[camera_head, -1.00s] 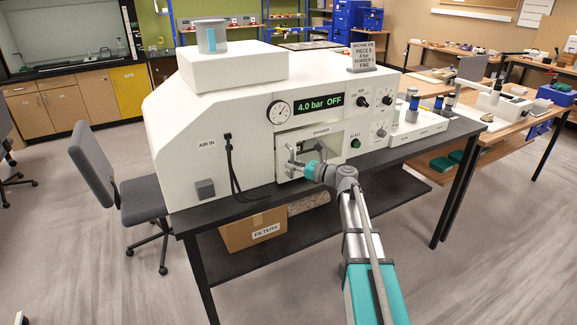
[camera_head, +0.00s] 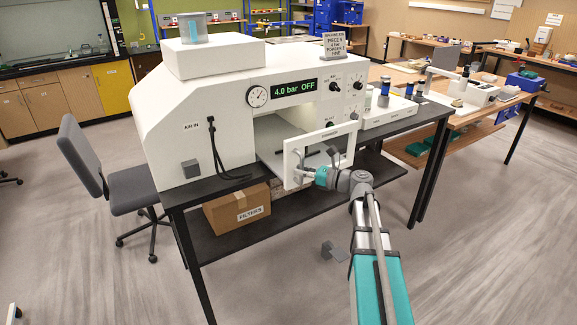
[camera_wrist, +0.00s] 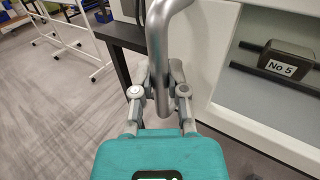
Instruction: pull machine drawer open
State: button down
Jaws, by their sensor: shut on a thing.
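The white machine (camera_head: 230,130) stands on a black bench in the head view. Its drawer is out from the opening under the display, with a white framed window front (camera_head: 291,165) toward me. My gripper (camera_head: 307,172) is at the left side of that front, shut on the grey metal drawer handle. In the wrist view my gripper (camera_wrist: 160,85) closes its two fingers around the curved handle bar (camera_wrist: 158,40). The white drawer front (camera_wrist: 222,70) is right of it there. Through its window shows a dark block labelled "No 5" (camera_wrist: 285,63). The fingertips are partly hidden by the bar.
The display reads "4.0 bar OFF" (camera_head: 295,90). A cardboard box marked FILTERS (camera_head: 235,210) is on the lower shelf. A grey chair (camera_head: 90,165) stands left of the bench.

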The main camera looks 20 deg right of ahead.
jog(key=s, duration=0.1)
jog(key=s+d, duration=0.1)
jog(key=s, duration=0.3)
jog(key=shift+s+d, duration=0.15)
jog(key=shift+d, duration=0.2)
jog(key=c, duration=0.6)
grip_release()
jog(key=shift+c, duration=0.2)
jog(key=shift+d, duration=0.1)
jog(key=v, duration=1.1)
jog(key=shift+s+d, duration=0.3)
